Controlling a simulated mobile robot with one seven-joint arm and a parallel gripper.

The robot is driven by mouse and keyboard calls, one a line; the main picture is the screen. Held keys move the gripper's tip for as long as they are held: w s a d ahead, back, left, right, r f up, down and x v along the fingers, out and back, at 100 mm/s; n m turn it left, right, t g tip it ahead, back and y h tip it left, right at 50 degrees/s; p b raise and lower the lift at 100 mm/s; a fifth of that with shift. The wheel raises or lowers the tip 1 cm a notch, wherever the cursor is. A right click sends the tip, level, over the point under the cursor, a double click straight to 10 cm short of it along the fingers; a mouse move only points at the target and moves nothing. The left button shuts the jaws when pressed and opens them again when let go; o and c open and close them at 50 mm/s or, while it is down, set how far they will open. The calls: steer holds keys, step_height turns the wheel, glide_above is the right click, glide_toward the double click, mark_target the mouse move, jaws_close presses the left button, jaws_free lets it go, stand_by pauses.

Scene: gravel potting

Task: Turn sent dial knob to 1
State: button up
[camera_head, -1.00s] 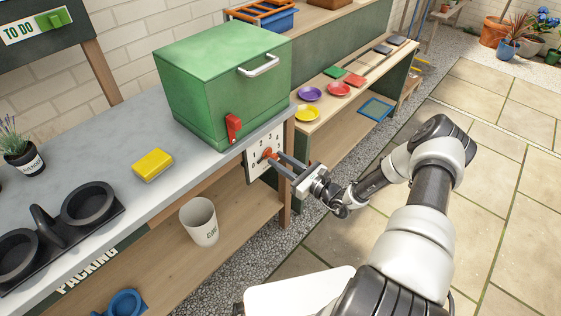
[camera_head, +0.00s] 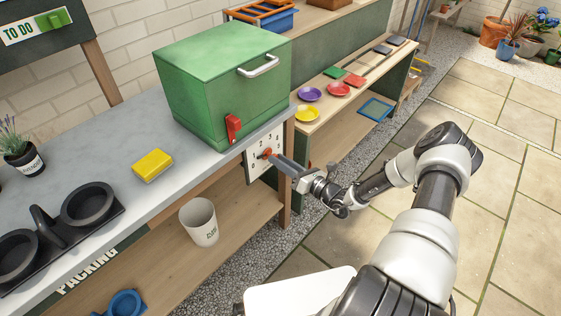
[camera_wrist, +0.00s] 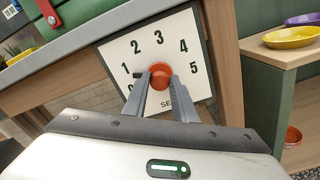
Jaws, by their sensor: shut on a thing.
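The sent dial is a white plate (camera_wrist: 187,50) on the front of the bench, also in the head view (camera_head: 252,166), with numbers around a red knob (camera_wrist: 160,70). My gripper (camera_wrist: 161,80) is shut on the red knob, one finger on each side. A dark pointer (camera_wrist: 140,74) sticks out left of the knob, toward the 1. My fingers cover part of the plate's lower half and most of its "SE..." label. In the head view my gripper (camera_head: 273,158) reaches the knob from the right, the fingers seen nearly in line.
A green box (camera_head: 205,85) with a red lever (camera_head: 233,127) stands on the bench above the dial. A yellow block (camera_head: 152,164) lies on the bench top. A white cup (camera_head: 199,222) is on the shelf below.

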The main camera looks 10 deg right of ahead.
steer(key=shift+m, duration=1)
steer(key=shift+f, duration=0.1)
steer(key=o, duration=1)
steer(key=shift+o, duration=0.2)
steer(key=shift+s+d, duration=0.1)
steer(key=p+v, duration=0.2)
steer(key=v, duration=1.5)
